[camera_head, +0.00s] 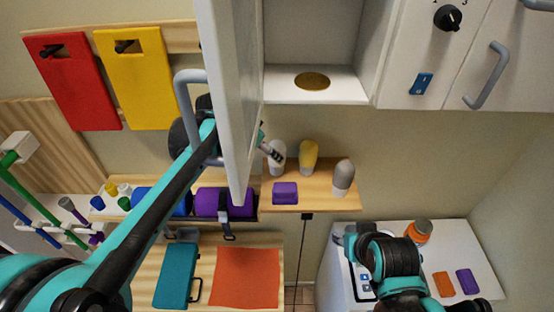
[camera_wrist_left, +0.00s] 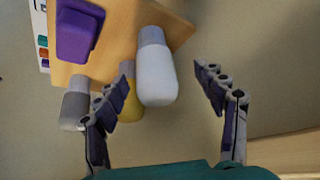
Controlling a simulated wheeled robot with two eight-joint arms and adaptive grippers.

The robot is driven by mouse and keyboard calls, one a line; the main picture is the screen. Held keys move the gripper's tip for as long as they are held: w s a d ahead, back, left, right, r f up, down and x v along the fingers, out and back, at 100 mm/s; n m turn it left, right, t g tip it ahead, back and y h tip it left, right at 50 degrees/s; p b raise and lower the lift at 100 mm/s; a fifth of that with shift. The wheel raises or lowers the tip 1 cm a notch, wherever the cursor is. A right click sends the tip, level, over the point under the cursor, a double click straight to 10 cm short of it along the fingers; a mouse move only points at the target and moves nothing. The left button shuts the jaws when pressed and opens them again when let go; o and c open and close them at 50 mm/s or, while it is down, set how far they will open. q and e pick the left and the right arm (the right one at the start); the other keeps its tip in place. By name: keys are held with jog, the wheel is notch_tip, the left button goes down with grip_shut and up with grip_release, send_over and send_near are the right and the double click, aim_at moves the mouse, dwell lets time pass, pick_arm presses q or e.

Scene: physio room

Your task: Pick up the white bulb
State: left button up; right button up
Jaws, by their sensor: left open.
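The white bulb (camera_head: 277,158) stands at the left of a small wooden shelf (camera_head: 318,203), beside a yellow bulb (camera_head: 309,157) and a grey bulb (camera_head: 343,178). My left gripper (camera_head: 267,146) reaches the white bulb from behind the open cabinet door, which hides most of it. In the left wrist view the white bulb (camera_wrist_left: 157,78) lies between the two spread fingers of my open left gripper (camera_wrist_left: 160,88), with space on its right side. The yellow bulb (camera_wrist_left: 130,100) is close to the left finger. My right arm (camera_head: 390,258) shows at lower right; its fingers are unclear.
The open white cabinet door (camera_head: 228,80) stands close beside my left arm. A purple block (camera_head: 285,193) sits at the shelf's front. The grey bulb (camera_wrist_left: 75,105) is past the left finger. A white counter (camera_head: 455,245) holds an orange-lidded jar (camera_head: 418,232).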

pick_arm(q)
jog(key=x, duration=0.4)
jog(key=s+x, duration=0.1)
jog(key=x, duration=0.2)
jog(key=shift+w+d+f, duration=0.1)
jog(key=shift+d+f, duration=0.05)
jog(key=shift+f, duration=0.1)
jog(key=c, duration=1.5)
